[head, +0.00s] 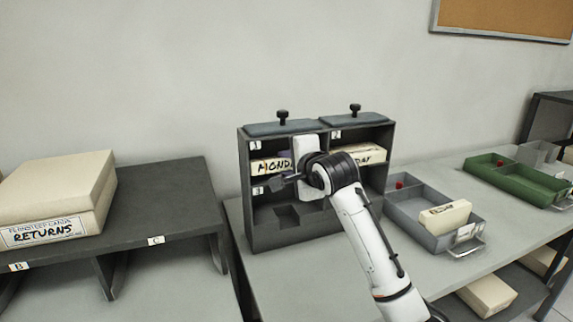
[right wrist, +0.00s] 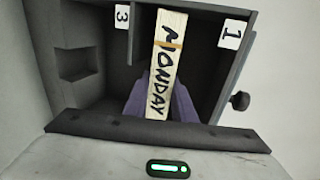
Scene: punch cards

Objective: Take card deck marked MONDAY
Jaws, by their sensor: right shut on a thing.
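The card deck marked MONDAY (head: 269,166) lies in the upper left compartment of the dark pigeonhole rack (head: 318,235), beside the label 1. The right wrist view shows its lettered front face (right wrist: 164,62), turned sideways by the camera. My right gripper (right wrist: 158,103) reaches into that compartment, with one finger on each side of the deck, shut on it. In the head view my wrist covers part of the deck and the fingertips are hidden. My left gripper is in neither view.
Another deck (head: 362,160) ending in DAY sits in the upper right compartment. A grey tray (head: 405,208) with a card deck (head: 445,216) and a green tray (head: 510,178) stand to the right. A RETURNS box (head: 50,200) rests on the left shelf (head: 165,195).

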